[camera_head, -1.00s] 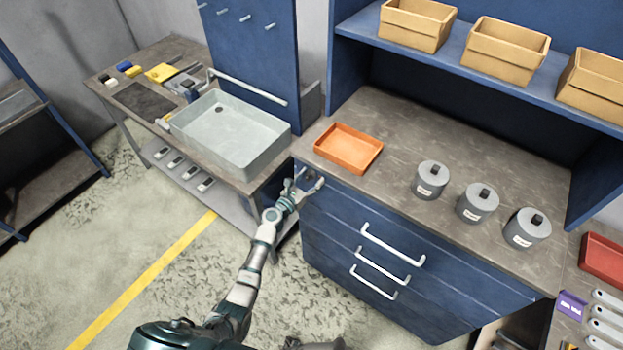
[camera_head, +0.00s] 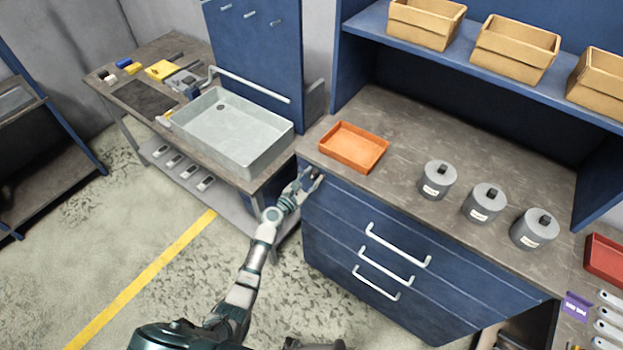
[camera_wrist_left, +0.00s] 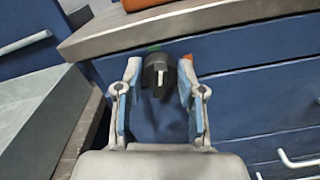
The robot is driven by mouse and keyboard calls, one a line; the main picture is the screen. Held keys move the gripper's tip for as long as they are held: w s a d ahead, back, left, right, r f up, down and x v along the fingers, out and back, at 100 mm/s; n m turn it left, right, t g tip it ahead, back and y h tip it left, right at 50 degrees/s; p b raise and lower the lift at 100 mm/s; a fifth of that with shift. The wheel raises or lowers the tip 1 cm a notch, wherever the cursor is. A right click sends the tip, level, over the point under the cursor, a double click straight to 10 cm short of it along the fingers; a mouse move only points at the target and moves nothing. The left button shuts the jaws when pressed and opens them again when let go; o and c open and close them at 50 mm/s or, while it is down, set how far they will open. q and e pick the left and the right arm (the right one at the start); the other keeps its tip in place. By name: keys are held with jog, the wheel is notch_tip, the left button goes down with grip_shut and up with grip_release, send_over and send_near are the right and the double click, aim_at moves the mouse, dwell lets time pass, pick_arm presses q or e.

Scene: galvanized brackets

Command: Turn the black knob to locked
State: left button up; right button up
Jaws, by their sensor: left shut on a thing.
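The black knob (camera_wrist_left: 158,72) is on the blue front of the drawer cabinet, just under the worktop edge. It has a pale pointer line that stands close to upright in the left wrist view. A green mark (camera_wrist_left: 153,49) shows above it, and an orange-red mark (camera_wrist_left: 188,57) shows to its upper right. My left gripper (camera_wrist_left: 159,75) has its two fingers on either side of the knob and is shut on it. In the head view my left gripper (camera_head: 312,177) is at the cabinet's upper left corner and mostly hides the knob. My right gripper is not in view.
An orange tray (camera_head: 353,148) lies on the worktop above the knob. Grey canisters (camera_head: 438,181) stand farther right. White drawer handles (camera_head: 398,246) project from the cabinet front. A grey sink basin (camera_head: 232,132) is on the bench to the left.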

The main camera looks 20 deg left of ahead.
pick_arm(q)
jog(key=m+b, duration=0.1)
jog(key=m, duration=0.2)
jog(key=shift+f+m+b, duration=0.3)
jog(key=shift+m+b, duration=0.05)
jog(key=shift+m, duration=0.05)
jog(key=shift+d+m+b, duration=0.15)
jog(key=shift+m+b, duration=0.25)
jog(key=shift+m, duration=0.5)
jog(key=m+b, duration=0.1)
jog(key=m, duration=0.1)
jog(key=shift+s+f+m, duration=0.1)
jog(key=shift+m, duration=0.3)
jog(key=m+b, duration=0.1)
jog(key=m, duration=0.3)
jog(key=shift+f+m+b, duration=0.1)
jog(key=shift+m+b, duration=0.4)
jog(key=shift+m, duration=0.6)
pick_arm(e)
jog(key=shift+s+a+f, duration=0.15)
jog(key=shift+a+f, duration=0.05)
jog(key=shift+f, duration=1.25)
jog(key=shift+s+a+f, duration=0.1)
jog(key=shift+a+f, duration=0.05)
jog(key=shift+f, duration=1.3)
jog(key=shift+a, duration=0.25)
pick_arm(q)
jog(key=o, duration=1.1)
